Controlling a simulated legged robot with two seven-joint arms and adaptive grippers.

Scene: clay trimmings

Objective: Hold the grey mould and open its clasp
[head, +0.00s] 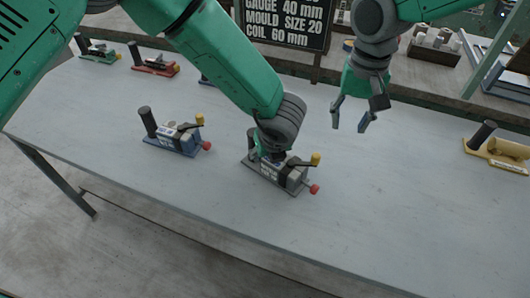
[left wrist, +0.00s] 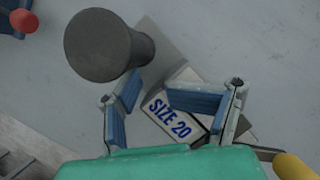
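The grey mould (head: 292,181) stands mid-table in the head view, with a dark lever ending in a yellow knob (head: 316,158) and a red knob (head: 314,189) at its right end. My left gripper (head: 272,157) is down over its left part and hides much of it. In the left wrist view, my left gripper's (left wrist: 146,101) fingers are apart, with the "SIZE 20" label (left wrist: 172,120) showing between them. The mould's dark post (left wrist: 108,48) rises just beyond them, and a yellow knob (left wrist: 294,167) shows at lower right. My right gripper (head: 350,122) hangs open and empty above the table, right of the mould.
A blue mould (head: 183,143) stands close on the left. A yellow mould (head: 510,151) is at the far right; green (head: 98,54) and red (head: 155,68) ones are at the back left. A sign (head: 285,22) stands behind. The table (head: 390,220) is clear at front right.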

